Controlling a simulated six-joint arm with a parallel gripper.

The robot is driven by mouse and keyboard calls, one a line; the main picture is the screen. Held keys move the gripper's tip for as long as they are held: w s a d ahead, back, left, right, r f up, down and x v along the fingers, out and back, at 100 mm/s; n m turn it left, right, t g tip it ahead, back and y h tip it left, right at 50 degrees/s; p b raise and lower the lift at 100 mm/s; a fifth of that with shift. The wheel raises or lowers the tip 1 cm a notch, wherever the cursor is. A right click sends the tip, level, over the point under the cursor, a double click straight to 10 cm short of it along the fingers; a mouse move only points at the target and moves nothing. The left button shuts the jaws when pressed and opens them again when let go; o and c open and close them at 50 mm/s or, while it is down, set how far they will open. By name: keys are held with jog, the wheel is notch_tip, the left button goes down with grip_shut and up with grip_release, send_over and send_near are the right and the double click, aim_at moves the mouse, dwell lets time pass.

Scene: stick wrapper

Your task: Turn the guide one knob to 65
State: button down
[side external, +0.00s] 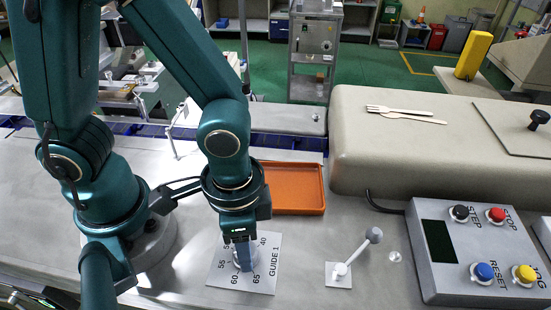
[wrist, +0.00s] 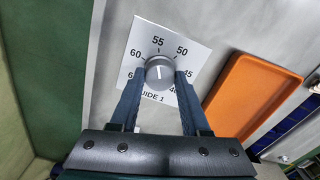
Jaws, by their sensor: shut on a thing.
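The guide one knob (wrist: 159,72) is a round grey dial on a white plate (wrist: 190,45) marked GUIDE 1, with numbers from 40 to 65 around it. In the wrist view its white pointer line points up the picture, at about 55. My gripper (wrist: 160,77) is shut on the knob, one blue finger on each side. In the side view my gripper (side external: 243,257) points down onto the plate (side external: 216,279) and hides most of the knob. The 65 mark shows near the fingers there; in the wrist view it is partly hidden by the left finger.
An orange tray (side external: 290,208) lies behind the plate. A lever (side external: 357,254) on a small plate stands to the right, then a button box (side external: 450,288) with coloured buttons.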

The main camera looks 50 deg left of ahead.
jog(key=n, duration=0.5)
jog(key=shift+n, duration=0.3)
jog(key=n, duration=1.3)
jog(key=shift+n, duration=0.4)
jog(key=shift+c, duration=1.9)
grip_release()
